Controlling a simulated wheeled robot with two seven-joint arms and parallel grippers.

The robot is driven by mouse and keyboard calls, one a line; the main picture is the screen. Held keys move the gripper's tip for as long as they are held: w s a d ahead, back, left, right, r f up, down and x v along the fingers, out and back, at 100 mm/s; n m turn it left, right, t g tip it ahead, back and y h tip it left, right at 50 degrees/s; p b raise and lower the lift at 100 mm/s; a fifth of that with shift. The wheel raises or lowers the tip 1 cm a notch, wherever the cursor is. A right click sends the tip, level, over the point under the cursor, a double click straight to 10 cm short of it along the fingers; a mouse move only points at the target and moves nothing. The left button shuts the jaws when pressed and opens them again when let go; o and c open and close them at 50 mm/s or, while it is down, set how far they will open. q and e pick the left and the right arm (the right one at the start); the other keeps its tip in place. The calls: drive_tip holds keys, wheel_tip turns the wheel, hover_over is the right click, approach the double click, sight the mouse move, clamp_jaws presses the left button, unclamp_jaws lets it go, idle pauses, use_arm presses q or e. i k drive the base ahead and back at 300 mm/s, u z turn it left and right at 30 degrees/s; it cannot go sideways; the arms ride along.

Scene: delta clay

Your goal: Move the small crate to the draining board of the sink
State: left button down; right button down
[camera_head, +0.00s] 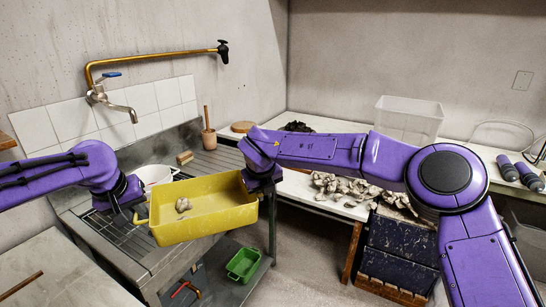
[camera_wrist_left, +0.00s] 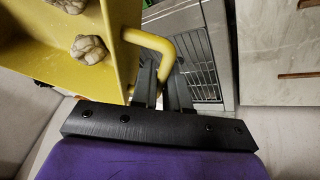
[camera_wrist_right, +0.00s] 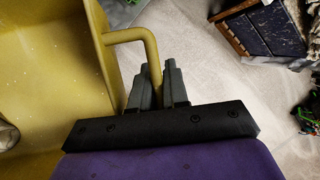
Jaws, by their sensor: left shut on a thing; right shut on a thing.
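The small crate is a yellow open tray (camera_head: 205,225) with grey clay lumps (camera_head: 183,204) inside. My left gripper (camera_head: 138,212) is shut on the handle (camera_wrist_left: 158,45) at its left end. My right gripper (camera_head: 256,186) is shut on the handle (camera_wrist_right: 140,35) at its right end. The crate is held up in front of the metal sink unit, roughly level, and hides part of it. I cannot tell the exact gap beneath the crate.
A white bowl (camera_head: 158,174) stands on the sink unit behind the crate. A green crate (camera_head: 243,264) sits on the low shelf. A clay-covered bench (camera_head: 300,190) is to the right.

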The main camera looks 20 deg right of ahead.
sight(243, 165)
drive_tip(key=z, duration=0.5)
drive_tip(key=i, duration=1.9)
drive_tip(key=u, duration=0.3)
